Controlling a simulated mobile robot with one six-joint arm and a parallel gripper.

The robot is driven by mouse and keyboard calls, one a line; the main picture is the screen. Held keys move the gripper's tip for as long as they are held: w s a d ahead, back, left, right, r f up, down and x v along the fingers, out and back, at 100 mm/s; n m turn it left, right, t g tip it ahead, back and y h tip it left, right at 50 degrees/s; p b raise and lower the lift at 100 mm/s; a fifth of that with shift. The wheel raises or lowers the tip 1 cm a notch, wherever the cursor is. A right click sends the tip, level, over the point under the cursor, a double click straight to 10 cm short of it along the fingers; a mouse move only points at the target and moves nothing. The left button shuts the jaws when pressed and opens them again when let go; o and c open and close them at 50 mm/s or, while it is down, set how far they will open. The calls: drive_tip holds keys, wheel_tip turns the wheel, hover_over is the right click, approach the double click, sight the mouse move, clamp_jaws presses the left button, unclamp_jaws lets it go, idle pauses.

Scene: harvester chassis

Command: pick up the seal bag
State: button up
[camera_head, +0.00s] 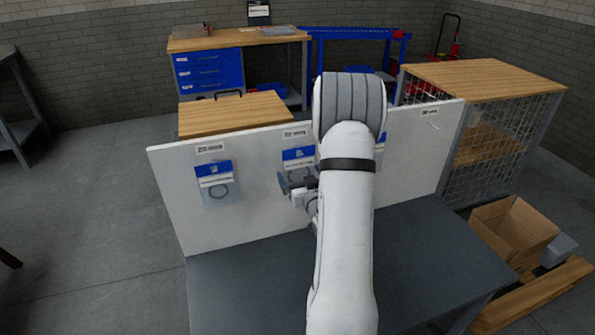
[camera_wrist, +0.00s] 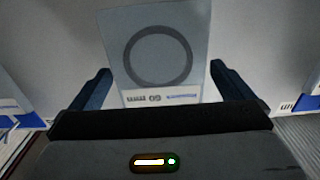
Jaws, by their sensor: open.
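In the wrist view a seal bag (camera_wrist: 158,55) hangs straight ahead, a pale clear bag with a dark ring inside and a white label strip reading "60 mm", upside down in this view. My gripper (camera_wrist: 160,85) is open, with one dark finger on each side of the bag. I cannot tell whether the fingers touch it. In the head view my gripper (camera_head: 303,190) is at the white board, in front of the middle bag (camera_head: 298,158) with its blue header, partly hidden by the gripper. Another blue-headed bag (camera_head: 215,184) hangs to the left.
The white board (camera_head: 260,215) stands upright on a dark table (camera_head: 250,275). My arm hides part of the board's right half. A mesh-sided shelf (camera_head: 490,130) and an open cardboard box (camera_head: 515,230) stand to the right. A blue-drawer workbench (camera_head: 210,70) is behind.

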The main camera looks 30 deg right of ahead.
drive_tip(key=c, duration=0.7)
drive_tip(key=shift+r, duration=0.1)
